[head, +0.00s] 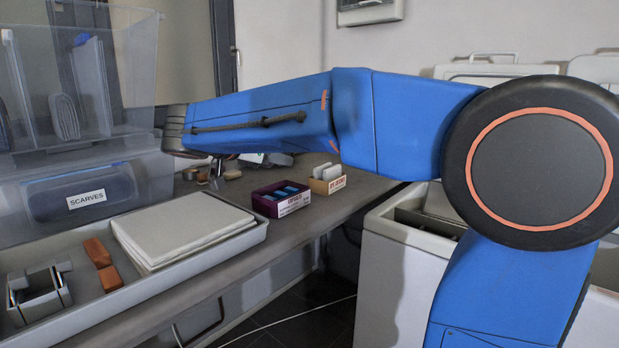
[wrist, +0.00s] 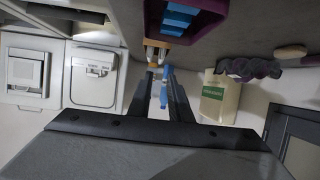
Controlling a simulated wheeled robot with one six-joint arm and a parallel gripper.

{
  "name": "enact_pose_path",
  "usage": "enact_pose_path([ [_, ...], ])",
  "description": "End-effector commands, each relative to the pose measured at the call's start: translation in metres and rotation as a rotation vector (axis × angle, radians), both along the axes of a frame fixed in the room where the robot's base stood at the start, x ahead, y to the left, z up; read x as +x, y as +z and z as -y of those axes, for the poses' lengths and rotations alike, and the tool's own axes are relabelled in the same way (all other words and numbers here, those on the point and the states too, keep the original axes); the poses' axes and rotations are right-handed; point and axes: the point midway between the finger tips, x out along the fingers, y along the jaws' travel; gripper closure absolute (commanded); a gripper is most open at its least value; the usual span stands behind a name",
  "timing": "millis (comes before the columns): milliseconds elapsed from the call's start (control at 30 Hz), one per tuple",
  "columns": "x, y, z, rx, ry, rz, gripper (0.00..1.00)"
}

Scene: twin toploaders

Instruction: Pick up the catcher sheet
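White catcher sheets (head: 324,171) stand upright in a small tan box (head: 322,186) with a red-lettered label on the counter, in the head view. The tan box also shows in the wrist view (wrist: 157,43), just beyond my fingertips. My gripper (wrist: 162,75) is open, with a narrow gap between its fingers and no sheet clearly visible between them. In the head view my gripper (head: 217,170) hangs mostly hidden behind my blue arm, to the left of the tan box.
A purple box (head: 266,202) with blue packs stands beside the tan box. A tray (head: 210,256) with white folded cloth is at lower left, below a clear bin (head: 60,192) labelled scarves. White toploaders (head: 392,262) stand right. A green-labelled container (wrist: 218,100) shows in the wrist view.

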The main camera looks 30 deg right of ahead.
Motion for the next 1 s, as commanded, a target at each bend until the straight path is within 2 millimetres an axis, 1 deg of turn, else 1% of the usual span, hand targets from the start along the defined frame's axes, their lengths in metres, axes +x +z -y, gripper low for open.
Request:
enact_pose_path([
  [67,0.004,0.002,-0.001,-0.005,-0.005,0.016,0.82],
  [167,0.008,-0.001,0.007,-0.006,-0.008,0.021,0.82],
  [700,0.039,-0.034,0.079,-0.005,-0.009,0.017,0.82],
  [833,0.046,-0.040,0.092,-0.005,-0.008,0.018,0.82],
  [1000,0.050,-0.044,0.100,-0.005,-0.006,0.018,0.82],
])
